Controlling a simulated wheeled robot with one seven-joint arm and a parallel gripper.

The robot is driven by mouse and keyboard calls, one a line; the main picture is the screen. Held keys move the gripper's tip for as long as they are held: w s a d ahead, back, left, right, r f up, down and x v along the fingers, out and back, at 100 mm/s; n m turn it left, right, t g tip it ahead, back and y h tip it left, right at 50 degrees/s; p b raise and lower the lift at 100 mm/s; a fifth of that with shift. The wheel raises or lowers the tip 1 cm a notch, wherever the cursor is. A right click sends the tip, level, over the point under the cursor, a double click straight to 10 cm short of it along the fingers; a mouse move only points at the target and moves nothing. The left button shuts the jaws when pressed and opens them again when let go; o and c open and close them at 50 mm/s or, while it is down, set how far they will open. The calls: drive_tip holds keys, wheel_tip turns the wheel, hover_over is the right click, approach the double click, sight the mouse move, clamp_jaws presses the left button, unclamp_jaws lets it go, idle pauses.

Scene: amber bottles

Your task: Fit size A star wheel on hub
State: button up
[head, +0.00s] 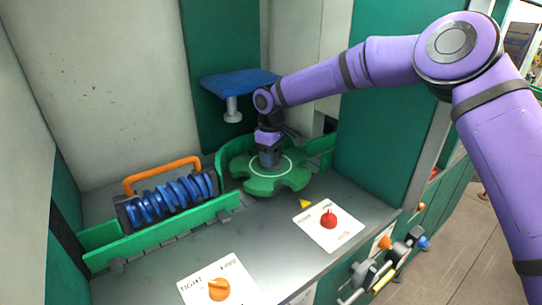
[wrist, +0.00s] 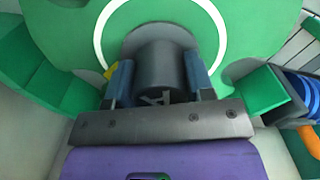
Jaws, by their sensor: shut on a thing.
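The green star wheel (head: 262,184) with a white ring lies flat on the grey counter in the head view, between green guide walls. In the wrist view its green face (wrist: 255,30) fills the upper part. My gripper (head: 269,160) points down at its middle. In the wrist view my gripper (wrist: 158,80) has its blue-grey fingers on both sides of a dark grey cylindrical knob (wrist: 160,70) marked with a letter like A. The fingers are shut on this knob. The hub is hidden under the wheel, so I cannot tell how the wheel seats.
A rack of blue rollers (head: 172,199) with an orange handle (head: 162,172) stands left of the wheel. Green rails (head: 165,235) run along it. A red knob (head: 328,219) and an orange knob (head: 218,289) sit on white plates in front. A blue plate (head: 238,82) overhangs behind.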

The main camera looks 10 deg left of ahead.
drive_tip(key=shift+f, duration=0.25)
drive_tip(key=o, duration=1.2)
drive_tip(key=shift+c, duration=0.2)
drive_tip(key=shift+f, duration=0.1)
